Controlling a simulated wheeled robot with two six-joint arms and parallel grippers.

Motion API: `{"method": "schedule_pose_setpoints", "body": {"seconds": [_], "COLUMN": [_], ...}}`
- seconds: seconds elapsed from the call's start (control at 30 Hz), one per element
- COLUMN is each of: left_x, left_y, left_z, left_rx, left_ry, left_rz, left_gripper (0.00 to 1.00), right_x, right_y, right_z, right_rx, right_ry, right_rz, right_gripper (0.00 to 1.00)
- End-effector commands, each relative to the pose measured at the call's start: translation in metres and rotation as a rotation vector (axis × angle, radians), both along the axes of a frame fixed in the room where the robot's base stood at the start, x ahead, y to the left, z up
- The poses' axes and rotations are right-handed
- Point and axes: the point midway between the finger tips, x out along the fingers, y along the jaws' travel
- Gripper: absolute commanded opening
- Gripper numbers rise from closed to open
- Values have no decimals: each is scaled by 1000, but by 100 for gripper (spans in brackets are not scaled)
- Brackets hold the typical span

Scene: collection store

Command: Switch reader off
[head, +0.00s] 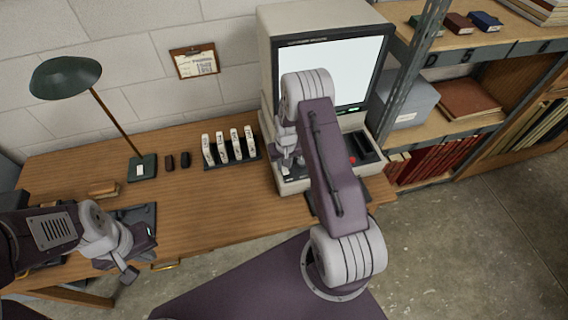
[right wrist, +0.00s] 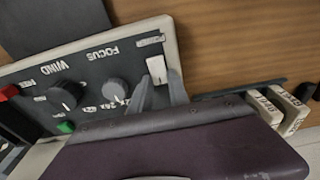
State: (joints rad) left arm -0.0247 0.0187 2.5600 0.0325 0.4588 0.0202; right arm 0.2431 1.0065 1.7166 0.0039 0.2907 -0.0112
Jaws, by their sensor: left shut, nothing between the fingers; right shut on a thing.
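The reader (head: 268,60) is a beige machine on the wooden desk, with a bright white lit screen (head: 345,68) and a small green light below it. Its dark control panel shows upside down in the right wrist view (right wrist: 95,62), with FOCUS and WIND knobs, a red button (right wrist: 8,92) and a green button (right wrist: 65,127). A white switch (right wrist: 157,69) sits at the panel's corner. My right gripper (right wrist: 162,90) is shut on this switch; it also shows in the head view (head: 285,160), partly behind my arm. My left gripper (head: 140,255) is shut and empty at the desk's front left.
Several white boxes (head: 222,149) stand in a dark rack left of the reader. A green lamp (head: 66,77) and two small dark items (head: 177,161) are further left. A metal shelf (head: 412,70) with books and boxes stands close on the right. The desk's middle front (head: 215,205) is clear.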

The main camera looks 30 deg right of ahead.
Motion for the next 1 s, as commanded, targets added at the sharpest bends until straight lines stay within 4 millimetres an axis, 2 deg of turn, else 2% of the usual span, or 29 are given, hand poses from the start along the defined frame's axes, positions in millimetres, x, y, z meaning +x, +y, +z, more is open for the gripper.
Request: {"method": "schedule_pose_setpoints", "body": {"seconds": [0.2,0.6,0.63,0.7,1.0], "left_x": [0,0,0,0,0], "left_y": [0,0,0,0,0], "left_z": [-25,-26,-26,-26,-26], "left_rx": [0,0,0,0,0], "left_ry": [0,0,0,0,0], "left_rz": [0,0,0,0,0], "left_gripper": [0,0,0,0,0], "right_x": [-5,-6,-6,-6,-6], "right_y": [1,1,1,1,1], "right_z": [-4,1,1,1,2], "right_rx": [-34,-41,-41,-41,-42], "right_ry": [-132,-160,-160,-160,-161], "right_rz": [-2,-1,-1,-1,0], "right_gripper": [0,0,30,44,44]}}
